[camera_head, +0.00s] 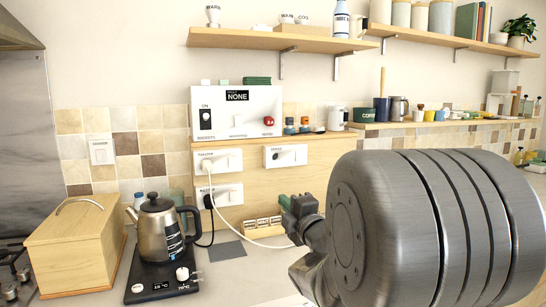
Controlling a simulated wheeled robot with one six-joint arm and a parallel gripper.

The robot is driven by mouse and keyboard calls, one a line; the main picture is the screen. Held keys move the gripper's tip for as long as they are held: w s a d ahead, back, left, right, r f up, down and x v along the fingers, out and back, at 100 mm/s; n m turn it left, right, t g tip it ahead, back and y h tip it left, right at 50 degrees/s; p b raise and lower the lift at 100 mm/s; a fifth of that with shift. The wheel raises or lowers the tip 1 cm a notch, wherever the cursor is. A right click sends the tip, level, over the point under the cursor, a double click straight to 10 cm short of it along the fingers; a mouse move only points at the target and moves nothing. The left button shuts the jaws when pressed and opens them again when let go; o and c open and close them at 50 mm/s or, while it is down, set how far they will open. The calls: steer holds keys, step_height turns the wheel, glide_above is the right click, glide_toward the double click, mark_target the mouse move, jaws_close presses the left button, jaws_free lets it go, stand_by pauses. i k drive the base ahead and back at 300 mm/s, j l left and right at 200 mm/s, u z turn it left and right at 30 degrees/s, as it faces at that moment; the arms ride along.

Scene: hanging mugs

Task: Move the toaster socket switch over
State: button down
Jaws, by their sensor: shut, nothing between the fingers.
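The upper-left white socket (230,160) on the wooden panel has a white plug in it, with a white cable hanging down. Its small label seems to read toaster, but the print is too small to be sure. Its switch position cannot be made out. A second white socket (230,194) below it holds a black plug. A third socket (288,155) is to the right, with no cable seen in it. My gripper (285,205) is shut and empty, to the lower right of the left sockets and apart from them in the picture.
A steel kettle (158,225) stands on a black base at front left, beside a wooden bread box (76,245). A white control box (237,112) is above the sockets. A small wooden rack (262,227) sits behind my gripper. My large grey arm link covers the right foreground.

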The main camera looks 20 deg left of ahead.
mark_target(231, 159)
steer(key=i+j, duration=0.1)
steer(key=j, duration=0.35)
steer(key=i+j+z, duration=0.15)
steer(key=j, duration=0.7)
steer(key=i+z, duration=0.05)
